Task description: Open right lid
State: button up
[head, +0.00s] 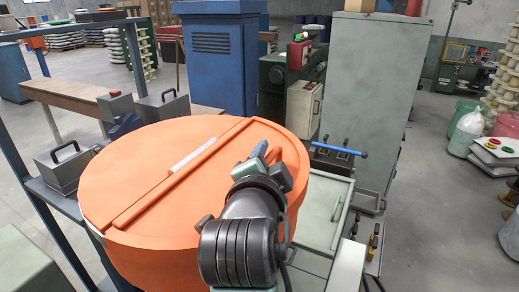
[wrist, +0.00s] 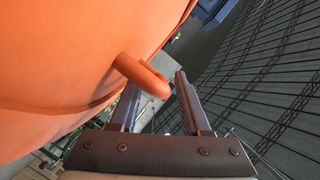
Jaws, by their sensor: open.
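A large round orange drum (head: 145,250) stands in the middle of the head view. Its lid is split by a raised straight bar (head: 165,182). The right lid half (head: 288,150) lies flat and looks closed, partly hidden by my arm. In the wrist view, an orange bar handle (wrist: 143,75) sticks out from an orange surface (wrist: 70,50). My gripper (wrist: 158,88) is open, and the rounded end of the handle lies between its two fingers. I cannot tell whether either finger touches it.
Behind the drum stand a blue cabinet (head: 222,60) and a tall grey cabinet (head: 372,95). A pale green box-like unit (head: 325,205) is close on the drum's right. Metal boxes with handles (head: 65,168) sit at its left. Open floor (head: 450,230) lies farther right.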

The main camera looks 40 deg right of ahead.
jog(key=shift+w+d+f, duration=0.1)
jog(key=shift+w+d, duration=0.1)
jog(key=shift+w, duration=0.05)
grip_shut()
dwell(1.4)
